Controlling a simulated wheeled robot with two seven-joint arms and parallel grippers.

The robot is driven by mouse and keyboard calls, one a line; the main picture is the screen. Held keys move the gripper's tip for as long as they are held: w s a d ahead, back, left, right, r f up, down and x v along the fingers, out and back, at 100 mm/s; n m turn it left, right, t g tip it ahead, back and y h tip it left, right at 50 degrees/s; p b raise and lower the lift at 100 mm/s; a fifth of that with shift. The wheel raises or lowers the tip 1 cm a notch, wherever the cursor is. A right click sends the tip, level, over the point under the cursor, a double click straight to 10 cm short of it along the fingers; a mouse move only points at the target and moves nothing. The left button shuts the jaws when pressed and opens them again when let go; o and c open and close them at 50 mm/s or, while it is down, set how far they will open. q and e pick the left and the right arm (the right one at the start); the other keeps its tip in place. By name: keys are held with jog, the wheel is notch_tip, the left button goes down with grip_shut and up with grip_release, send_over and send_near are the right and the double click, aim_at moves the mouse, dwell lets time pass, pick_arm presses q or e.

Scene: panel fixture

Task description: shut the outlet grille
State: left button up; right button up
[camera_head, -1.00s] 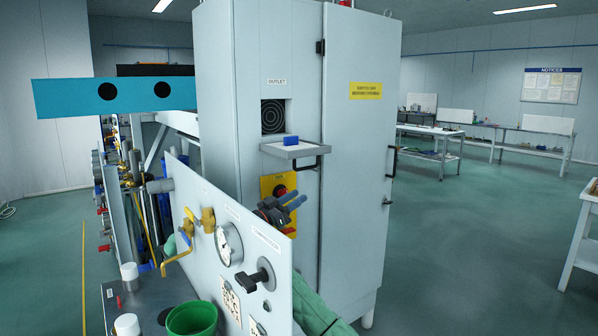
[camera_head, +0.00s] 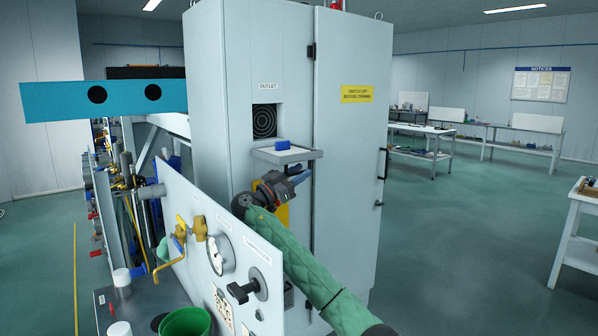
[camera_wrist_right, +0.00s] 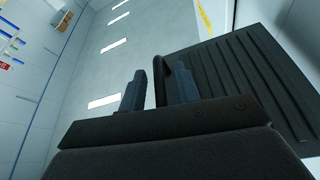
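The outlet grille (camera_head: 304,156) is a pale flap standing out level from the cabinet front, below the square outlet opening (camera_head: 264,121). A small blue block (camera_head: 282,145) sits on its top. My right gripper (camera_head: 301,176) is just below the flap's front right. In the right wrist view, its two blue-grey fingers (camera_wrist_right: 158,90) are apart, with the flap's dark curved handle (camera_wrist_right: 161,72) between them; I cannot tell whether they touch it. The flap's dark ribbed underside (camera_wrist_right: 235,85) fills the right there. My left gripper is not in view.
The grey cabinet (camera_head: 216,90) has a yellow sign (camera_head: 364,94) on its right door. A valve panel (camera_head: 205,225) with a gauge (camera_head: 221,255) stands close in front, beside my right arm. A green cup (camera_head: 185,322) is at the bottom. Open floor lies right.

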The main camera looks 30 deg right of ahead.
jog(key=shift+d, duration=0.1)
grip_shut()
